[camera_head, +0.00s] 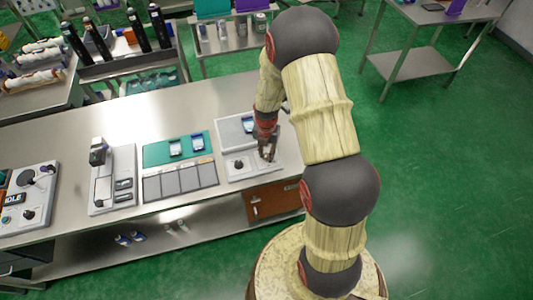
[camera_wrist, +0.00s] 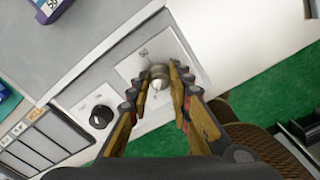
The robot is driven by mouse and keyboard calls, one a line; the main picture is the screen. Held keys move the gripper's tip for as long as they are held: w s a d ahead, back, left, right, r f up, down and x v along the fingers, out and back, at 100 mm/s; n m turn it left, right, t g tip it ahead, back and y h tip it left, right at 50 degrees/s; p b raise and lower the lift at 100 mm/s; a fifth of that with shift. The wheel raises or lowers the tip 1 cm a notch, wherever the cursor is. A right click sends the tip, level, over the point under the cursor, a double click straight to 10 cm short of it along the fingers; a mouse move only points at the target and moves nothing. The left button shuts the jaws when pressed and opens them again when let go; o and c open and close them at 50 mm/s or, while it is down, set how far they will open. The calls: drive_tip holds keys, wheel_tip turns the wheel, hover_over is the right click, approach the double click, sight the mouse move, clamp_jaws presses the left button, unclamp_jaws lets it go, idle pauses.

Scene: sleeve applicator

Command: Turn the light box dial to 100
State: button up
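The light box (camera_head: 233,131) sits at the right end of the long bench, with a pale control panel along its front. In the wrist view the panel (camera_wrist: 135,68) carries a silvery round knob (camera_wrist: 160,74) and, to its left, a black dial (camera_wrist: 101,116) with small markings. The black dial also shows in the head view (camera_head: 238,164). I cannot read any number at either one. My gripper (camera_head: 267,155) points down over the panel's right part. In the wrist view its fingertips (camera_wrist: 162,72) stand on both sides of the silvery knob; whether they touch it is unclear.
Left of the light box are a green-backed tray of grey tiles (camera_head: 180,181), a grey device (camera_head: 113,180) and a control box (camera_head: 30,198). Open green floor (camera_head: 450,180) is at right.

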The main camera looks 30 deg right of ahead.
clamp_jaws()
